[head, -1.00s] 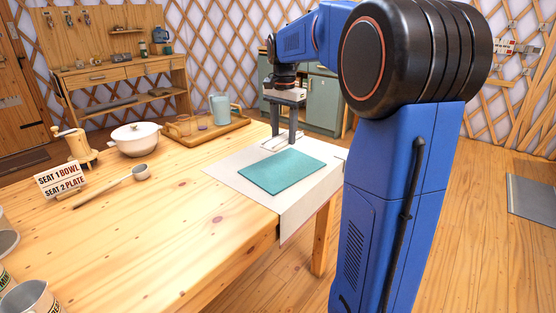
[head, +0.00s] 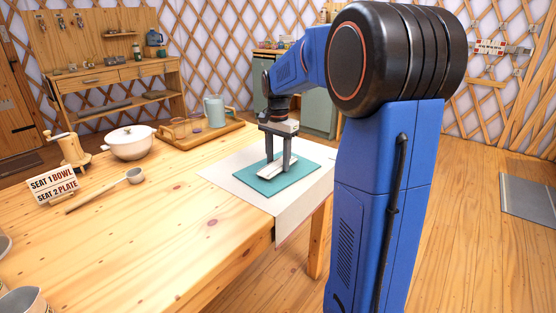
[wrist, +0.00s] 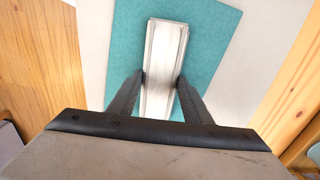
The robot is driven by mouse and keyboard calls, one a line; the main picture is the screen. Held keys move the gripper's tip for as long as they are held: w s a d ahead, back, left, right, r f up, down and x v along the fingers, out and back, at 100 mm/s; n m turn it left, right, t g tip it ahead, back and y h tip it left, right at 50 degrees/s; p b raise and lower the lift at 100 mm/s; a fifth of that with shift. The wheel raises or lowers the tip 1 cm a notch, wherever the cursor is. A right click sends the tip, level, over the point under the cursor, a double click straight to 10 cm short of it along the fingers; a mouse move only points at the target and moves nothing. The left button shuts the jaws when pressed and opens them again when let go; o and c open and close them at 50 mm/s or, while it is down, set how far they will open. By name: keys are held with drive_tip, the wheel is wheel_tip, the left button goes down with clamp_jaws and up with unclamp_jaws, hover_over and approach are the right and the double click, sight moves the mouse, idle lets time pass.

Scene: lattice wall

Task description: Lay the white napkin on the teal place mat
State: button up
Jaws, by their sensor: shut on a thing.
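The teal place mat (head: 301,176) lies on a pale cloth near the table's right end. It also fills much of the upper wrist view (wrist: 213,22). The white napkin (wrist: 163,60) is a folded narrow strip, seen over the mat in both views; in the head view (head: 268,170) my fingers partly cover it. My gripper (wrist: 160,82) points down over the mat and is shut on the napkin, one finger on each long side. In the head view the gripper (head: 276,164) is low over the mat. I cannot tell whether the napkin touches the mat.
The pale cloth (head: 232,172) hangs over the table's front edge. The table's middle front is clear.

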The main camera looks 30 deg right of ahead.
sight(278, 164)
drive_tip(key=o, duration=1)
drive_tip(key=shift+f, duration=0.1)
drive_tip(key=shift+o, duration=0.2)
wheel_tip(278, 164, up, 12)
drive_tip(key=s+a+f+n+t, duration=0.25)
drive_tip(key=s+a+n, duration=0.6)
drive_tip(key=s, duration=0.65)
drive_tip(key=s+a+f+n+t, duration=0.1)
drive_tip(key=s+a+f+n, duration=0.1)
drive_tip(key=s+f, duration=0.4)
drive_tip(key=s+a+f+n+t, duration=0.1)
drive_tip(key=s+a+f+n, duration=0.2)
drive_tip(key=s, duration=0.6)
wheel_tip(278, 164, down, 3)
drive_tip(key=shift+a+f, duration=0.1)
drive_tip(key=shift+a, duration=1.05)
